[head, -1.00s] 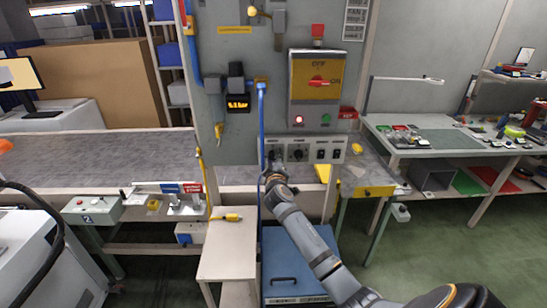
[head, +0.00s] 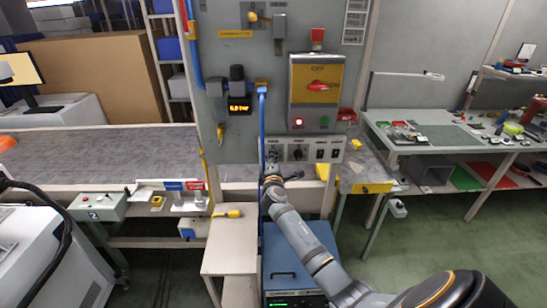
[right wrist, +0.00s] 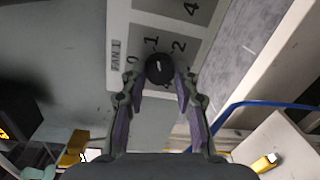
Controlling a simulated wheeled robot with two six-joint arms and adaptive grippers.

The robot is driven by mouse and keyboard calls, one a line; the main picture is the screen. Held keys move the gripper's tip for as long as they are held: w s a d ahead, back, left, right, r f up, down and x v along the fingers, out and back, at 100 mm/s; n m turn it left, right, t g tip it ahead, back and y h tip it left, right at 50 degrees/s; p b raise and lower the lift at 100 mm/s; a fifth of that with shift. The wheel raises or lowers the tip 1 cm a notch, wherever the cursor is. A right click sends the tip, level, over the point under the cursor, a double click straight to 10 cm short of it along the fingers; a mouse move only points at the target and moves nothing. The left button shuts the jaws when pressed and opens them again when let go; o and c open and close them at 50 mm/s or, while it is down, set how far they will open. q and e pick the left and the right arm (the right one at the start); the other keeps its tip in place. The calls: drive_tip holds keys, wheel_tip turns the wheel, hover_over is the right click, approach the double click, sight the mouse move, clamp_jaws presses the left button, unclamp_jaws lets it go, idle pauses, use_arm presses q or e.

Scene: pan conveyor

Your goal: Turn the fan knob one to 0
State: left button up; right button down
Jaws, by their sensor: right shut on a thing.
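The fan knob one (right wrist: 160,68) is a round black knob on a pale plate marked FAN 1, with a light mark on its face. The digits 0, 1 and 2 show around it in the right wrist view. I cannot tell surely which digit the mark points to. My right gripper (right wrist: 158,78) has its fingers on both sides of the knob and is shut on it. In the head view my right gripper (head: 272,182) reaches the left end of the knob panel (head: 304,150) and largely hides this knob. My left gripper is not in view.
A second knob (head: 298,153) and switches sit to the right on the same panel. A blue hose (head: 262,130) hangs close to my right gripper. A yellow box with a red handle (head: 317,85) is above. A blue cabinet (head: 287,258) and a small table (head: 230,240) stand below.

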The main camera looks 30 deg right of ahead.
drive_tip(key=n+h+p, duration=0.1)
drive_tip(key=n+p, duration=0.3)
drive_tip(key=n, duration=0.8)
drive_tip(key=shift+f+n, duration=0.15)
drive_tip(key=shift+n, duration=0.25)
idle(0.4)
drive_tip(key=c, duration=1)
unclamp_jaws()
